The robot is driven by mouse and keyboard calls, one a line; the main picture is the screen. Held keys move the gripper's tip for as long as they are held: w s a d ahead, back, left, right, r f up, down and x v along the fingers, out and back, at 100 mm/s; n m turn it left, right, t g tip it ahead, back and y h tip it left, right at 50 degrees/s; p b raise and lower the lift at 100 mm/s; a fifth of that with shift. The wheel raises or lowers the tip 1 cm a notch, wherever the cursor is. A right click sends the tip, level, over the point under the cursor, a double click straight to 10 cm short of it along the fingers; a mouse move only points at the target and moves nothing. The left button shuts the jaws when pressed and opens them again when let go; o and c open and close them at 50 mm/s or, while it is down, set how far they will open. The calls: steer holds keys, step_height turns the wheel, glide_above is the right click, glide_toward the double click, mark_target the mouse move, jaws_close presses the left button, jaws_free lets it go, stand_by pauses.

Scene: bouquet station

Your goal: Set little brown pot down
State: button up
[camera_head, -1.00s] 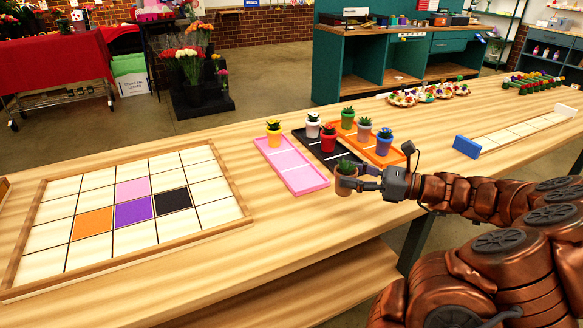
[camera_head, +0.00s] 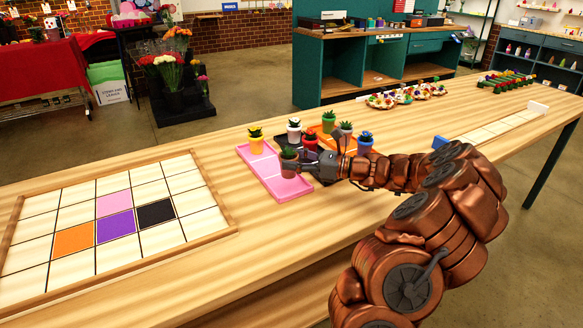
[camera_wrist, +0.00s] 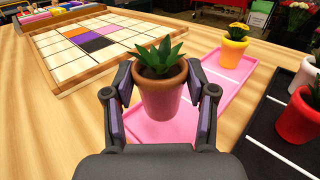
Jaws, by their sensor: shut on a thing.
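The little brown pot (camera_head: 289,167) holds a green spiky plant and is upright. My gripper (camera_head: 303,166) is shut on it. In the wrist view the brown pot (camera_wrist: 162,97) sits between the two fingers, in front of the near part of the pink tray (camera_wrist: 208,92). In the head view it overlaps the pink tray (camera_head: 270,180) from above. I cannot tell whether its base touches the tray. A yellow pot (camera_head: 256,144) stands in the far part of the same tray, apart from the brown pot.
A black tray (camera_wrist: 262,139) beside the pink one holds a white pot (camera_head: 294,134) and a red pot (camera_wrist: 298,119). A framed grid board (camera_head: 185,230) with coloured squares lies left. Bare tabletop lies between board and pink tray.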

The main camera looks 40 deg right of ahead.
steer(key=shift+w+a+f, duration=0.1)
steer(key=shift+w+f, duration=0.05)
steer(key=shift+w, duration=0.55)
steer(key=shift+f, duration=1.6)
steer(key=shift+f, duration=0.15)
steer(key=o, duration=1.5)
steer(key=shift+c, duration=0.2)
steer(key=shift+s, duration=0.1)
